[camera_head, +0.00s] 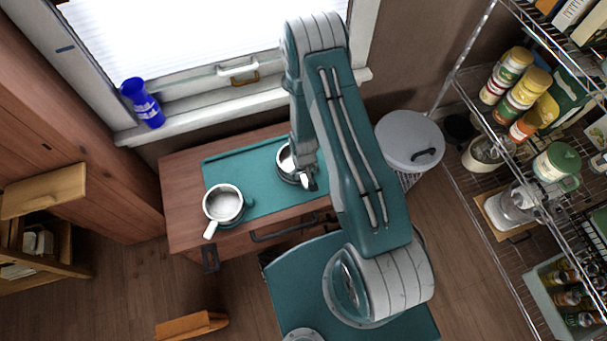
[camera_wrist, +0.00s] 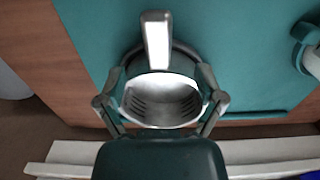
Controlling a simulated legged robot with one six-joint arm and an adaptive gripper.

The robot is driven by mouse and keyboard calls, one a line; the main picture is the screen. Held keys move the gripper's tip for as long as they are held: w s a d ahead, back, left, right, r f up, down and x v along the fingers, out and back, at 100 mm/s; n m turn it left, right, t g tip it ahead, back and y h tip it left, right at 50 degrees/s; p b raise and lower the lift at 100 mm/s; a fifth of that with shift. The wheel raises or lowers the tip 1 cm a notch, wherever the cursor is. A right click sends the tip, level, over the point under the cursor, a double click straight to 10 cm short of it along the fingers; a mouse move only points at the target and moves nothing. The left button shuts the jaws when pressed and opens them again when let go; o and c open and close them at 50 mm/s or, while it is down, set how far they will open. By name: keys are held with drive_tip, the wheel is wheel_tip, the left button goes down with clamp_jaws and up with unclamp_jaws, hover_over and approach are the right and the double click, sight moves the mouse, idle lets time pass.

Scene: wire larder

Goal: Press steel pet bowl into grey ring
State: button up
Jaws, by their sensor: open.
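A shiny steel bowl (camera_wrist: 162,103) with ridged inner walls lies between the fingers of my gripper (camera_wrist: 160,100) in the wrist view. A pale bar-like handle (camera_wrist: 156,40) stands out from its upper side. A darker grey band (camera_wrist: 186,52) curves around that side; I cannot tell whether it is the ring. In the head view the bowl (camera_head: 285,160) is partly hidden behind my arm. My gripper is open, with one finger on each side of the bowl; contact is unclear. A second pale grey round piece (camera_head: 223,201) with a handle stands on the mat to the left.
A teal mat (camera_head: 262,187) covers much of the wooden table (camera_head: 181,190). Its strip between the two round pieces is clear. A blue cup (camera_head: 142,102) stands on the windowsill. A lidded grey bin (camera_head: 408,137) and a stocked wire rack (camera_head: 470,187) stand to the right.

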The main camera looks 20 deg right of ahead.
wheel_tip(320, 180, up, 11)
idle(0.4)
wheel_tip(320, 180, up, 26)
drive_tip(key=s+t, duration=0.1)
drive_tip(key=t, duration=0.2)
drive_tip(key=s+r+t, duration=0.2)
drive_tip(key=s+r, duration=1.2)
drive_tip(key=s, duration=0.1)
drive_tip(key=shift+r+t, duration=0.2)
drive_tip(key=shift+t, duration=0.1)
drive_tip(key=shift+w+a, duration=0.1)
idle(0.8)
